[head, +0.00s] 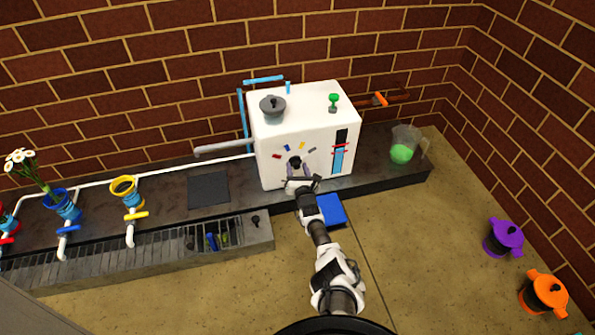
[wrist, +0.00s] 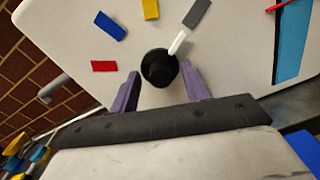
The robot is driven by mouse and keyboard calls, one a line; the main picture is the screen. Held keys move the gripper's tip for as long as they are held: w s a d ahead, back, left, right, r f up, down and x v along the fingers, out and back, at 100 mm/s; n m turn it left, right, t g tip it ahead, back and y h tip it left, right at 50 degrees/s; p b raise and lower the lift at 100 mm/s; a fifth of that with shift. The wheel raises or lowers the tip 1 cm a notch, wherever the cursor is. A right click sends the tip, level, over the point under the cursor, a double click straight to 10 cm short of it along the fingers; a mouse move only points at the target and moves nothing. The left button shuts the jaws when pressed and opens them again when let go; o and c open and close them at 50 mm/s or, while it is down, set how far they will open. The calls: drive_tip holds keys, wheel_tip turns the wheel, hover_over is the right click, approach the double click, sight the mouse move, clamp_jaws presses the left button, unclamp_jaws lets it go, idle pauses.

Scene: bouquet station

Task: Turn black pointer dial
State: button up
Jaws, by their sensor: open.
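The black pointer dial (wrist: 158,68) sits on the front face of the white box (head: 290,130). Its white pointer (wrist: 177,42) points up and to the right in the wrist view, toward a grey mark (wrist: 196,14). Red (wrist: 104,66), blue (wrist: 110,26) and yellow (wrist: 150,9) marks also lie around the dial. In the head view the dial (head: 295,162) shows just above my gripper. My gripper (wrist: 160,88) is open, with one purple finger to each side of the dial's lower part. Whether the fingers touch it is unclear.
The box stands on a dark counter (head: 385,170). A jug with green liquid (head: 402,150) stands to the right. A blue pad (head: 331,211) lies below the box.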

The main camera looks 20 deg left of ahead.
drive_tip(key=c, duration=1)
